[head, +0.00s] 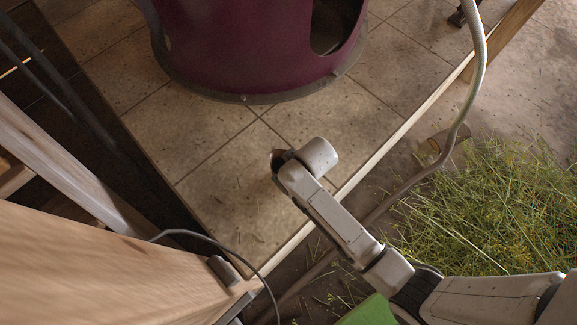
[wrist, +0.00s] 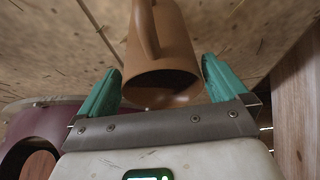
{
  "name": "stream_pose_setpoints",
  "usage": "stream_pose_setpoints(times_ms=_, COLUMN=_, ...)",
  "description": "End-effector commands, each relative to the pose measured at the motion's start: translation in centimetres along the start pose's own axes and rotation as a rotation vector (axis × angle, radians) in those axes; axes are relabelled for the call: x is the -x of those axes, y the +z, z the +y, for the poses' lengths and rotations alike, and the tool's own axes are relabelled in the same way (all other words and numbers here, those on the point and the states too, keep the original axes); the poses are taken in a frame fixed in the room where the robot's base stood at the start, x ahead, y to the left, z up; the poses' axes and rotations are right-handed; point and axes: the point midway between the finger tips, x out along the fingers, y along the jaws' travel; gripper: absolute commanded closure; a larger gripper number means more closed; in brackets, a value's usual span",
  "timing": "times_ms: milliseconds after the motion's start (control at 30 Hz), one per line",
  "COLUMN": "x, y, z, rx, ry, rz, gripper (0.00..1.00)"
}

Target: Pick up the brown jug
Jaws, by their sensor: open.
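The brown jug (wrist: 172,45) shows in the wrist view with its handle towards the camera and its dark round mouth facing my gripper. My gripper (wrist: 160,66) is open, with one green finger on each side of the jug's mouth. Gaps show between the fingers and the jug, and nothing is gripped. In the head view, only a small brown patch (head: 277,158) shows at the end of my arm above the tiles; it may be the jug. My wrist hides the rest there, and the fingers cannot be made out.
A dark purple vessel (head: 240,40) with an opening stands on the tiled platform (head: 225,205). The platform's pale wooden edge (head: 385,150) runs under my arm. A hose (head: 470,95) and a heap of cut herbs (head: 490,210) are at right. Wooden boards (head: 100,265) fill the lower left.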

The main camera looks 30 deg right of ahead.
Motion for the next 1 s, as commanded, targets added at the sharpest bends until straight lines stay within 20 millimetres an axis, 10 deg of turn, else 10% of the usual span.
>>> stream_pose_setpoints(times_ms=700, x=-0.06, y=0.20, z=-0.02, rx=0.000, ry=-0.001, rz=-0.005, gripper=0.56)
stream_pose_setpoints(times_ms=1000, x=0.02, y=0.25, z=-0.04, rx=0.000, ry=-0.001, rz=-0.007, gripper=0.57)
